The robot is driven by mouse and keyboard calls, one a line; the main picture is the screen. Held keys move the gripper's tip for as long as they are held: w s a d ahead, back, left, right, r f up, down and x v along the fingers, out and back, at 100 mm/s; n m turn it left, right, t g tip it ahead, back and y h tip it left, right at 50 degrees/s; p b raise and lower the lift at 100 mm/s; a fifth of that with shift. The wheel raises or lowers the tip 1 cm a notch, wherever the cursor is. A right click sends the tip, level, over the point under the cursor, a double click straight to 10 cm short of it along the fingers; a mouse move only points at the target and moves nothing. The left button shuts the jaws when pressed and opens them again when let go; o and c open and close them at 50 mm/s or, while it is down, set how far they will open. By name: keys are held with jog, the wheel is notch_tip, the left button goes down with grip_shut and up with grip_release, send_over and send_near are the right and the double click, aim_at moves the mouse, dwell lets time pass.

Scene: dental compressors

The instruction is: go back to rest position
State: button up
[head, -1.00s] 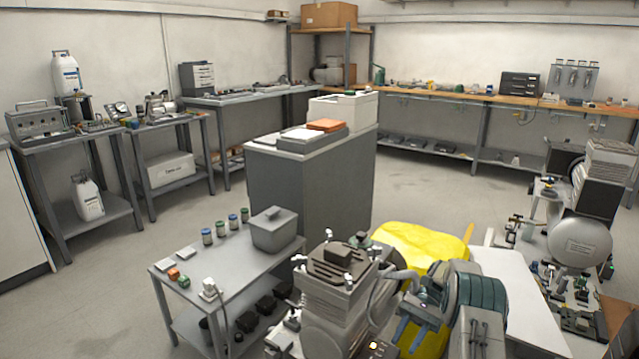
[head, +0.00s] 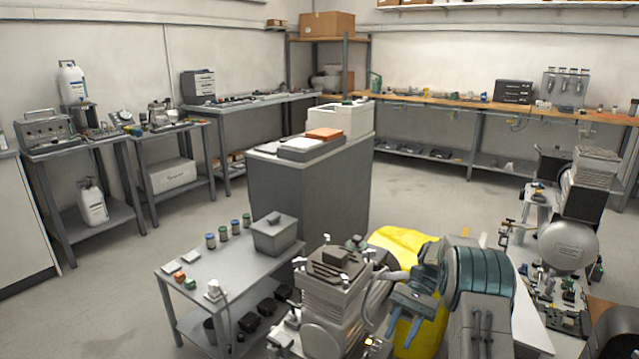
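My gripper (head: 401,331) shows at the bottom of the head view, right of centre, below the teal-and-grey links of my arm. Its two blue-grey fingers point down and stand apart, with yellow showing between them. I see nothing held in it. It is in front of a yellow sheet-like thing (head: 402,240) and just right of a grey compressor (head: 335,285); whether it touches either cannot be told.
A grey table (head: 190,262) with jars and a lidded bin (head: 275,234) stands at the lower left. A grey cabinet (head: 310,195) stands mid-room. Another compressor (head: 568,245) stands at the right. Open floor (head: 425,195) lies beyond the yellow thing.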

jog(key=s+a+r+n+t+h+p, duration=0.15)
jog(key=s+r+p, duration=0.3)
jog(key=r, duration=0.85)
jog(key=s+a+r+n+t+h+p, duration=0.2)
jog(key=s+r+n+t+h+p, duration=0.3)
jog(key=s+r, duration=1.5)
jog(key=r+t+p, duration=0.1)
jog(key=t+p, duration=0.4)
jog(key=p, duration=0.4)
jog(key=shift+s+a+p, duration=0.4)
